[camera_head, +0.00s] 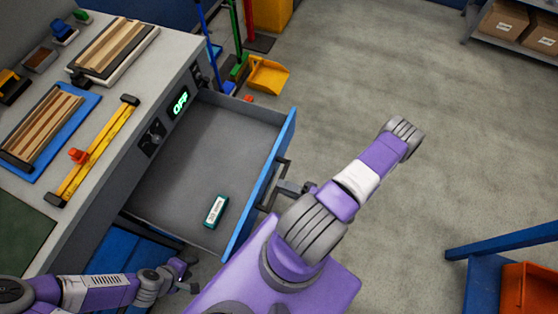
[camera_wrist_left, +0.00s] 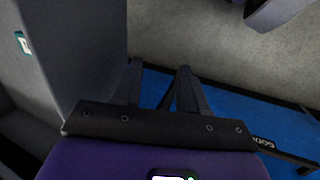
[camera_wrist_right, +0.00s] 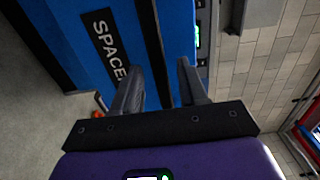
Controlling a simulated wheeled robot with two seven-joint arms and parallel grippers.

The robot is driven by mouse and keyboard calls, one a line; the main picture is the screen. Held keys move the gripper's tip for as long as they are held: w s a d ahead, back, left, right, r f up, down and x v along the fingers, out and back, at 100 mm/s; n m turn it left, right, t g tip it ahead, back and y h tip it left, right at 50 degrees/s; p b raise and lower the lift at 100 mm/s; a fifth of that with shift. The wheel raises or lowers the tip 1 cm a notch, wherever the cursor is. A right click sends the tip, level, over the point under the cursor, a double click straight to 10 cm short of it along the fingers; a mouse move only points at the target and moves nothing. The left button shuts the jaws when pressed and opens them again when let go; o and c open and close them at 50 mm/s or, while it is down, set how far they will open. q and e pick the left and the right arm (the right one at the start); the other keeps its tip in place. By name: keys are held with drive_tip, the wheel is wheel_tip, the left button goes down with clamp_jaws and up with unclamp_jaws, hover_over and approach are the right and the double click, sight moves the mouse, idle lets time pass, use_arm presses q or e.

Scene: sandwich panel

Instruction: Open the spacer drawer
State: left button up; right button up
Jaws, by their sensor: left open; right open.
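The spacer drawer (camera_head: 262,180) stands pulled well out of the bench, its grey inside showing and a small teal-and-white box (camera_head: 216,210) lying in it. Its blue front and partly hidden "SPACE" label (camera_wrist_right: 103,42) show in the right wrist view. My right gripper (camera_head: 287,187) is at the drawer's outer face, by the dark handle (camera_head: 274,186). In the right wrist view the handle bar (camera_wrist_right: 153,45) runs between my open fingers (camera_wrist_right: 158,82). My left gripper (camera_head: 187,272) is open and empty, low beside the drawer's near side; the box (camera_wrist_left: 22,42) also shows in the left wrist view.
The bench top (camera_head: 150,75) holds a yellow level (camera_head: 98,150), wood strips on a blue board (camera_head: 42,125) and other items. A yellow dustpan (camera_head: 268,75) stands beyond the drawer. Open floor (camera_head: 350,70) lies to the right.

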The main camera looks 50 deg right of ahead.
drive_tip(key=v, duration=0.5)
drive_tip(key=shift+s+d+p, duration=0.1)
drive_tip(key=shift+p, duration=0.25)
